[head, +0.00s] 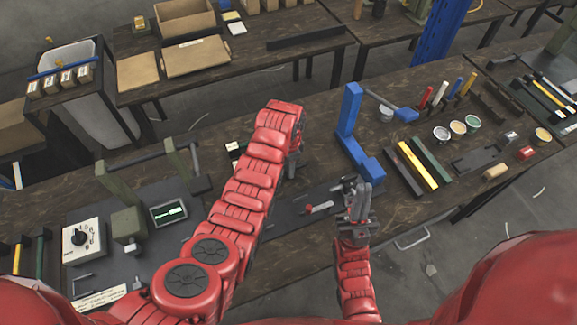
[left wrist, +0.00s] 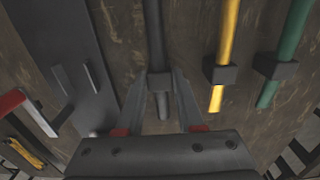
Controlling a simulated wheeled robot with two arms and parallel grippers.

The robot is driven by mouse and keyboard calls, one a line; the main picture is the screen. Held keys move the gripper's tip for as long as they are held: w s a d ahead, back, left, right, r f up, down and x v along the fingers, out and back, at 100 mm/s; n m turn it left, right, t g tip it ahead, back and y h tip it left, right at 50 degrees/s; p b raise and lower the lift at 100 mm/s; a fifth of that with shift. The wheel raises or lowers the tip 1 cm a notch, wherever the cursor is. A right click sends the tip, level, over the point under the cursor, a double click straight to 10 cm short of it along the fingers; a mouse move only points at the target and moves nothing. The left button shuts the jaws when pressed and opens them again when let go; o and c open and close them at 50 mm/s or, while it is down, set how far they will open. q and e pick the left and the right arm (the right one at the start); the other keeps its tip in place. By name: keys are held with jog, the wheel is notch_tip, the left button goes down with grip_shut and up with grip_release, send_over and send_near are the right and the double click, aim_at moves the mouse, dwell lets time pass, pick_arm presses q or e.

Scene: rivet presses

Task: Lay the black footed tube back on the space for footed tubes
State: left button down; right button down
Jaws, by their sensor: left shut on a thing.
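The black footed tube (left wrist: 154,28) runs between the fingers of my left gripper (left wrist: 161,82) in the left wrist view, its dark foot block at the fingertips. The gripper is shut on it. A yellow footed tube (left wrist: 228,32) and a green footed tube (left wrist: 294,35) lie parallel to its right. In the head view my left gripper (head: 290,171) points down beyond the forearm, and its grasp is hidden. There, a dark bar (head: 403,172) lies beside a yellow tube (head: 418,165) and a green tube (head: 431,159). My right gripper (head: 360,191) is low at the table's front; its fingers look close together.
A blue press (head: 350,125) stands between my left gripper and the tube row. Several small round tins (head: 458,127) and a slotted dark plate (head: 475,156) lie to the right. An olive press (head: 127,226) and a dial box (head: 82,240) stand at the left.

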pick_arm(q)
jog(key=shift+f, duration=0.1)
jog(key=shift+c, duration=2.2)
grip_release()
notch_tip(320, 180, up, 5)
jog(key=shift+w+f+b, duration=0.1)
jog(key=shift+b, duration=0.7)
notch_tip(320, 180, up, 13)
jog(key=p, duration=1)
jog(key=shift+f+p, duration=0.2)
jog(key=shift+p, duration=0.15)
jog(key=shift+f, duration=0.1)
